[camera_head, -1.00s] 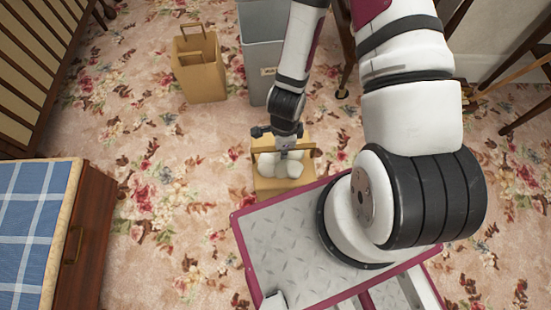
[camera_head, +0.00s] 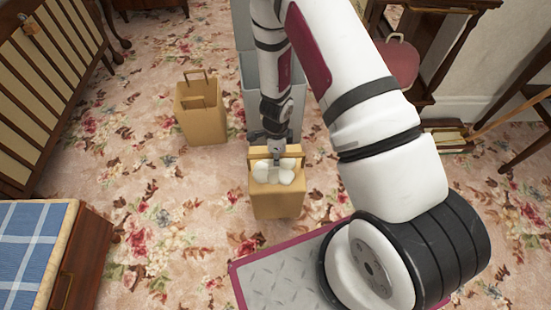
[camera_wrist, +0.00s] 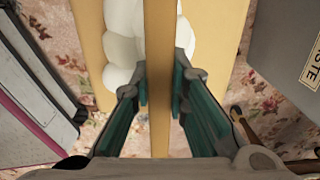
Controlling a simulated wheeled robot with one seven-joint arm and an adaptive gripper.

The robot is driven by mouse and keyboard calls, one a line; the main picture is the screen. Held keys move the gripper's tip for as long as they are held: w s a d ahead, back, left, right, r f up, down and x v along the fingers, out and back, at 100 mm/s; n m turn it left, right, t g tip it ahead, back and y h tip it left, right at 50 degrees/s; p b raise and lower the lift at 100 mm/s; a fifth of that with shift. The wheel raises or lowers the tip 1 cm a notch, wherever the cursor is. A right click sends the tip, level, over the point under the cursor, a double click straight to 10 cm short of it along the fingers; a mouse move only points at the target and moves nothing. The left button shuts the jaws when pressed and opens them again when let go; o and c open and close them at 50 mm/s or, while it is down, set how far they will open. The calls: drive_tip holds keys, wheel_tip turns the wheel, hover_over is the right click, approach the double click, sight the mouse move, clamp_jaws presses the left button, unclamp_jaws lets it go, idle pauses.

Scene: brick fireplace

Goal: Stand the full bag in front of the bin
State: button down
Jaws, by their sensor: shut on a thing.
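The full bag (camera_head: 276,203) is a tan paper bag with white rounded contents at its open top. It is upright in the head view, between my base and the grey bin (camera_head: 252,68). My gripper (camera_head: 277,152) is above the bag and shut on its handle. In the wrist view, the handle strip (camera_wrist: 160,40) passes between the fingers (camera_wrist: 161,92), with the white contents (camera_wrist: 124,40) beside it. The bin is behind the bag and partly hidden by my arm. I cannot tell whether the bag's bottom touches the floor.
Another tan bag (camera_head: 203,122) stands on the flowered carpet to the left of the bin. A wooden cabinet with a blue checked top (camera_head: 35,240) is at the lower left. Carpet left of the full bag is clear.

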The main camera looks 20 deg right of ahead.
drive_tip(key=shift+w+d, duration=0.2)
drive_tip(key=shift+w, duration=0.65)
drive_tip(key=shift+s+f+b, duration=0.1)
drive_tip(key=shift+f+b, duration=0.95)
drive_tip(key=shift+f, duration=0.85)
drive_tip(key=c, duration=1.6)
unclamp_jaws()
drive_tip(key=shift+o, duration=0.2)
wheel_tip(320, 180, up, 12)
drive_tip(key=p, duration=0.5)
drive_tip(key=shift+r, duration=0.2)
